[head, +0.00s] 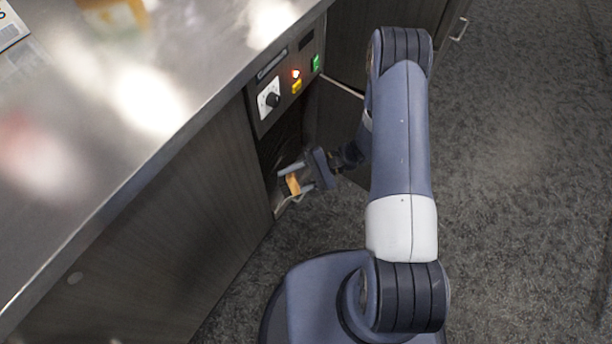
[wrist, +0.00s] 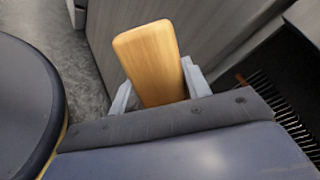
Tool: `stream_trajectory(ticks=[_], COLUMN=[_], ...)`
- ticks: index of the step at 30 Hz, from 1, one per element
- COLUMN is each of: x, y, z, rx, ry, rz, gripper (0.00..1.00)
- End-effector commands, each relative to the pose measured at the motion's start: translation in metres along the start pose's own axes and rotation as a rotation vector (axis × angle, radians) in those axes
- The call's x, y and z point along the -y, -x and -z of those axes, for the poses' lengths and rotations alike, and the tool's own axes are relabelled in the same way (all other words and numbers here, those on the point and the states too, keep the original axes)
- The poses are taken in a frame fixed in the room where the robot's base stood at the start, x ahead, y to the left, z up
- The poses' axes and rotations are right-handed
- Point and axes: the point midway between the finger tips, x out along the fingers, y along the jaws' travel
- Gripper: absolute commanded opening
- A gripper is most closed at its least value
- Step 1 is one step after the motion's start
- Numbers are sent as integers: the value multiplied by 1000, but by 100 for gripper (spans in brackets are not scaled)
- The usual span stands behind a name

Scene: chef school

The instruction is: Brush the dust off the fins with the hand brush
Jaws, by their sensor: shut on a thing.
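My gripper (head: 285,186) is shut on a wooden piece, the hand brush (head: 293,184), in front of the dark opening under the counter. In the wrist view the light wooden end of the hand brush (wrist: 152,58) stands up between the two grey fingers of my gripper (wrist: 158,88). Its bristles are hidden. The fins (wrist: 288,108) show as a row of thin dark edges at the right of the wrist view, apart from the visible wood. In the head view they are in shadow and cannot be made out. Dust on them is too small to tell.
A control panel (head: 283,88) with a dial, a red light and a green switch sits above the opening. A steel counter (head: 110,95) overhangs at the left. An open cabinet door (head: 335,115) stands right of the opening. The carpeted floor (head: 520,180) is clear at the right.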

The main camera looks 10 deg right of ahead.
Motion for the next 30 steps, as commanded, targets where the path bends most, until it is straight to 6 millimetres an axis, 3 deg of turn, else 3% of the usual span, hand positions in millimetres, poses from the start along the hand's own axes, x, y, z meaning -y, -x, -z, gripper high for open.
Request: stream_trajectory(ticks=[1, 12, 21, 25, 30], x=[-13, -36, -63, -73, -79], y=[-10, -32, -15, -4, 4], z=[16, 97, 169, 190, 201], rx=[-12, -171, -353, -418, -463], ry=[-10, -66, -96, -101, -102], rz=[34, 342, 617, 704, 764], gripper=[27, 27, 27, 27, 27])
